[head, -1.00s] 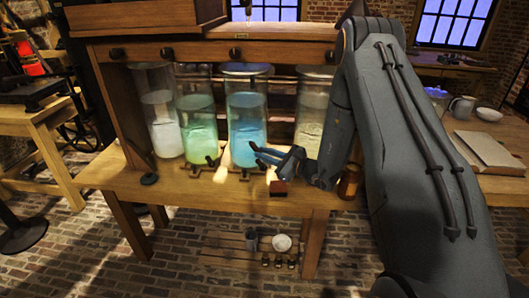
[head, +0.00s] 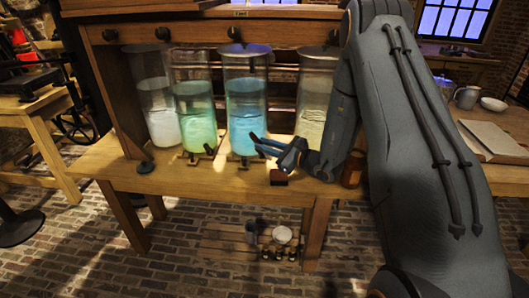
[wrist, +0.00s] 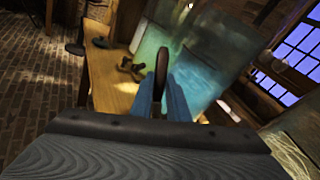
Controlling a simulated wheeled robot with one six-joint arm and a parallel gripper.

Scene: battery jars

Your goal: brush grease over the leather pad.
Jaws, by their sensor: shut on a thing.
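My gripper (head: 262,146) is in front of the blue jar, over the front of the wooden bench. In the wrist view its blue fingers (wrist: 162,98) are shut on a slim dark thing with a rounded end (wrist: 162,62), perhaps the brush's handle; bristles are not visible. A small dark red-brown block (head: 278,178) lies on the bench's front edge, just below and apart from the gripper. A flat dark disc (head: 145,167) lies at the bench's left front. I cannot tell which of these, if either, is the leather pad. An amber jar (head: 352,168) stands beside my arm, partly hidden.
Several tall glass jars, among them a green one (head: 196,120) and a blue one (head: 246,120), stand along the bench (head: 215,182) with small taps in front. A low slatted rack (head: 225,243) with small vessels is underneath. The bench's left front is mostly clear.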

